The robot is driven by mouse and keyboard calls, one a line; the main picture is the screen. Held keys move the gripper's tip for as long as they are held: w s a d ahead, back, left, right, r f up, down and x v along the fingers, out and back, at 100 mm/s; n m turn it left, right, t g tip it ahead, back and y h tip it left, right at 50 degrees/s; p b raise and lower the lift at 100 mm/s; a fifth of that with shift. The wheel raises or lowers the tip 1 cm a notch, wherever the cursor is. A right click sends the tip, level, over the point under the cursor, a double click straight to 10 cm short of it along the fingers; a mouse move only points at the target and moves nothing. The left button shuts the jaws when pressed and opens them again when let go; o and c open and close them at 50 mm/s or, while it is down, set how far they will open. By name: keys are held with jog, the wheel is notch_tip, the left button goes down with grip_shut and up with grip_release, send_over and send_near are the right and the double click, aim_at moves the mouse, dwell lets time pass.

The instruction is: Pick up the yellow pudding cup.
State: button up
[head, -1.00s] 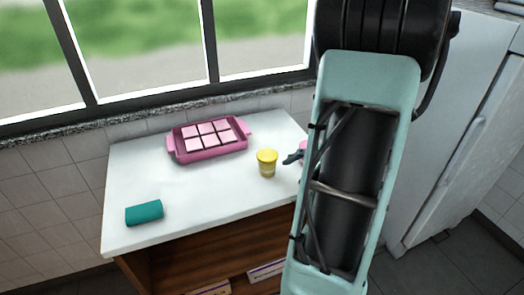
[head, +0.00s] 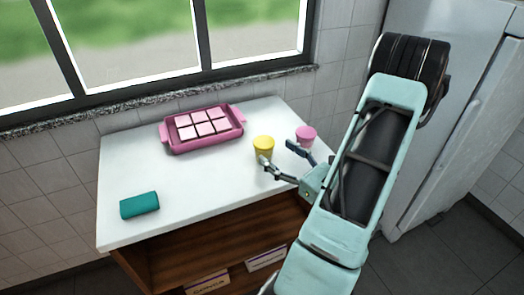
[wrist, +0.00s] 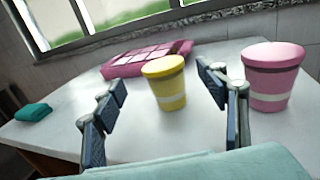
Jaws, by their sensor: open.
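The yellow pudding cup (head: 263,146) stands upright on the white counter, right of its middle. In the wrist view the yellow cup (wrist: 165,82) shows ahead of my gripper (wrist: 158,100), between the lines of the two fingers and closer to the right one. My gripper (head: 277,155) is open and empty, at the counter's right side, with one finger near the cup's lower front and the other to its right. I cannot tell whether a finger touches the cup.
A pink cup (head: 305,135) stands just right of my gripper, close to the right finger in the wrist view (wrist: 272,78). A pink tray (head: 174,149) with pale squares lies at the back. A teal roll (head: 140,205) lies front left. The left middle counter (head: 195,185) is clear.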

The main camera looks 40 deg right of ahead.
aim_at(264, 141)
jog(key=shift+w+a+f, duration=0.1)
jog(key=shift+w, duration=3.5)
jog(key=shift+c, duration=0.6)
jog(key=c, duration=1.3)
jog(key=shift+o, duration=0.2)
jog(key=shift+r, duration=0.2)
